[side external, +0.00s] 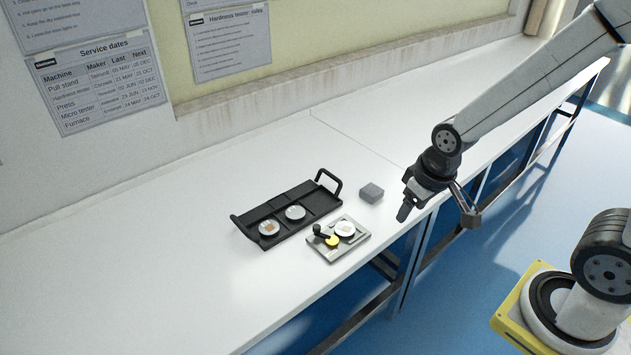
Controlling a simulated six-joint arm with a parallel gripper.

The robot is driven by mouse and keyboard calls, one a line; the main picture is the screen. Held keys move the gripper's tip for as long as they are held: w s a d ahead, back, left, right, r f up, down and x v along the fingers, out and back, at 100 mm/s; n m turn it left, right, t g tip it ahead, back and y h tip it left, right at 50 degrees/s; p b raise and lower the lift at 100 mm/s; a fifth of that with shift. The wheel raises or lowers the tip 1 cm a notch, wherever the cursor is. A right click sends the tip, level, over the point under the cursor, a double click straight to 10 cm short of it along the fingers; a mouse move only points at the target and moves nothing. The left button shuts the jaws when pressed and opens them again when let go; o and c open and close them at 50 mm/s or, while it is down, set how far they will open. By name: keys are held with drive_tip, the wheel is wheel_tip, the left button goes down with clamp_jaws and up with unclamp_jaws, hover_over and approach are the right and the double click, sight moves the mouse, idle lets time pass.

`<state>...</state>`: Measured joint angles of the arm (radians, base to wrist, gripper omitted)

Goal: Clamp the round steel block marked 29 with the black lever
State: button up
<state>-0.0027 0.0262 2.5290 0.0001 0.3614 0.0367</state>
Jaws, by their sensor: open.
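A grey clamp plate (326,254) lies near the front edge of the white bench. A round pale block (346,228) with a faint reddish mark sits on it. Its number is too small to read. A black lever (318,230) stands at the plate's left side, with a yellow round part (332,241) beside the block. I cannot tell whether the yellow part touches the block. My gripper (437,213) is open and empty, to the right of the plate and above the bench's front edge, its fingers spread wide.
A black handled tray (268,246) lies behind and left of the plate. It holds a round block (269,227) with an orange-brown mark and another round block (295,212). A small grey box (371,193) stands right of the tray. The bench's left part is clear.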

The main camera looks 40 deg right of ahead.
drive_tip(key=w+a+f+m+g, duration=0.1)
drive_tip(key=w+f+m, duration=0.15)
drive_tip(key=w, duration=0.45)
drive_tip(key=w+a+f+m, duration=0.1)
drive_tip(key=w+m, duration=0.3)
drive_tip(key=w, duration=0.3)
drive_tip(key=m+g, duration=0.2)
drive_tip(key=m, duration=0.4)
hover_over(317, 226)
drive_tip(key=f, duration=0.7)
drive_tip(key=shift+s+d+f, duration=0.1)
drive_tip(key=shift+s+f, duration=0.05)
drive_tip(key=shift+s, duration=0.05)
drive_tip(key=shift+w+f, duration=0.25)
drive_tip(key=shift+f, duration=0.1)
drive_tip(key=shift+f, duration=3.8)
clamp_jaws()
